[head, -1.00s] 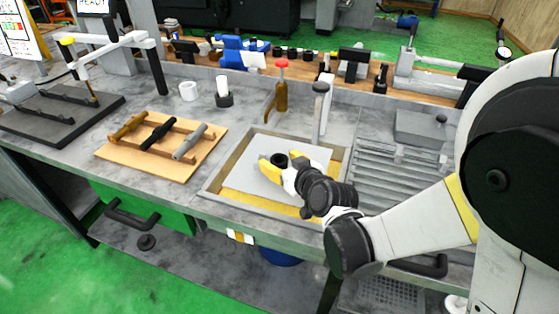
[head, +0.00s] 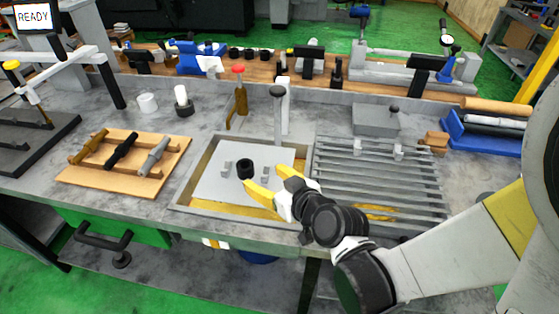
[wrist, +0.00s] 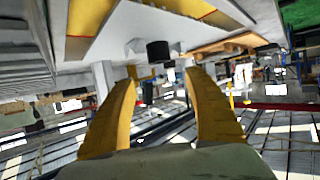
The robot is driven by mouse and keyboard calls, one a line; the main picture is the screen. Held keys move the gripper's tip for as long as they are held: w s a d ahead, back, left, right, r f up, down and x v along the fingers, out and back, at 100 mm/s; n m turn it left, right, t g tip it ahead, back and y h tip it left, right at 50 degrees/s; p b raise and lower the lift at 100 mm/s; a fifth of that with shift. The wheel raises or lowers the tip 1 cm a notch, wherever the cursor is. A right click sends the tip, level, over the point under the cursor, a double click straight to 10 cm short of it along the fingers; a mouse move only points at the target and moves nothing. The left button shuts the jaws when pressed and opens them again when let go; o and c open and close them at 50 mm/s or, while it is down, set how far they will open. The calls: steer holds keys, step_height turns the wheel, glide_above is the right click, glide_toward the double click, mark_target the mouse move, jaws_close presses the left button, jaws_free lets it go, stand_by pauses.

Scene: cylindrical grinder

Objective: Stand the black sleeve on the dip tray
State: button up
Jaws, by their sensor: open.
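The black sleeve (head: 246,169) stands upright on a pale grey plate (head: 215,187) inside the shallow framed dip tray (head: 189,176), which has a yellow floor. Small grey blocks stand on either side of the sleeve, one at its left (head: 226,168) and one at its right (head: 265,174). My gripper (head: 262,177) is open and empty, with yellow fingers, to the front right of the sleeve. In the wrist view the sleeve (wrist: 158,51) shows beyond the spread fingertips (wrist: 162,79), apart from them.
A slatted grey rack (head: 375,180) lies right of the tray. A wooden board (head: 135,172) with several spindles lies to the left. Bare bench separates board and tray.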

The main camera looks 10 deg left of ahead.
steer(key=shift+d+r, duration=0.15)
steer(key=shift+d, duration=0.25)
steer(key=d+r+m+h, duration=0.1)
steer(key=d, duration=0.3)
steer(key=s+d+r+m+h, duration=0.1)
steer(key=d, duration=0.2)
steer(key=d+r+m+g+h, duration=0.1)
steer(key=d+h, duration=0.1)
steer(key=d, duration=0.2)
steer(key=shift+s+d, duration=0.25)
steer(key=shift+d, duration=0.1)
steer(key=s+d+m, duration=0.1)
steer(key=d, duration=0.1)
steer(key=s+d+h, duration=0.1)
steer(key=d, duration=0.2)
steer(key=s+d+r+m+h, duration=0.1)
steer(key=s+d, duration=0.1)
steer(key=shift+d+r+m+g, duration=0.1)
steer(key=shift+d+m+g, duration=0.2)
steer(key=shift+g, duration=0.1)
steer(key=s+d+m+g+h, duration=0.1)
steer(key=s+d+m+h, duration=0.1)
steer(key=s+d, duration=0.4)
steer(key=shift+s+d+r+m+h, duration=0.15)
steer(key=shift+d+r+m+h, duration=0.15)
steer(key=shift+d+r+h, duration=0.25)
